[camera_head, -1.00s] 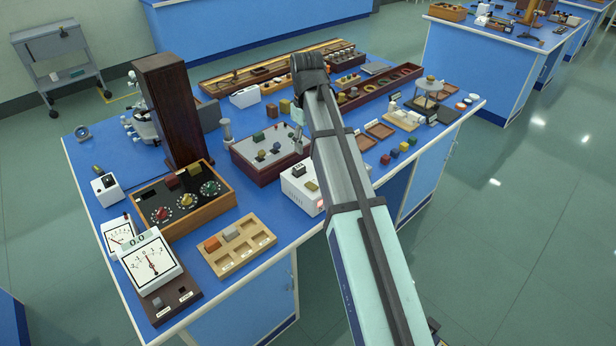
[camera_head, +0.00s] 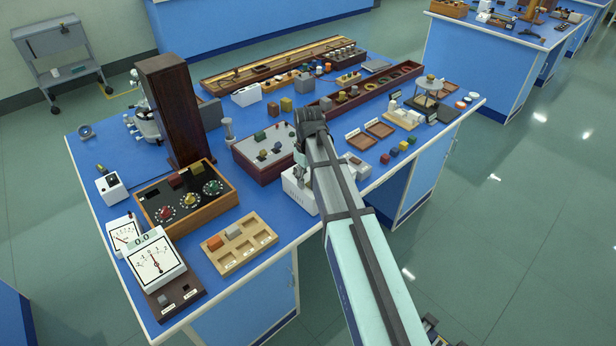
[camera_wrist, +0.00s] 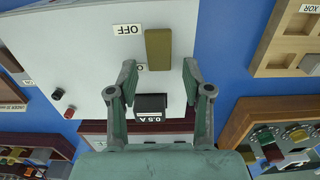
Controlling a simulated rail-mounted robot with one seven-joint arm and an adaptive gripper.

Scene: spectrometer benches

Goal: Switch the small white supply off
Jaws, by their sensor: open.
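The small white supply (camera_head: 297,197) stands at the front edge of the blue bench, partly hidden by my arm. In the wrist view its white top (camera_wrist: 90,60) carries an olive switch bar (camera_wrist: 158,49), an OFF label (camera_wrist: 127,29) beside the bar's far end, and a black 0.5 A block (camera_wrist: 151,106). A second label by the bar's near end is mostly hidden by a finger. My gripper (camera_wrist: 160,76) is open above the supply, with its fingertips on either side of the bar's near end. Whether they touch the top I cannot tell.
A dark red box with knobs (camera_head: 267,153) stands close behind the supply. A wooden compartment tray (camera_head: 240,243) and a dial box (camera_head: 187,200) stand to its left. Small coloured blocks (camera_head: 395,151) lie to the right. Bare blue bench shows between these things.

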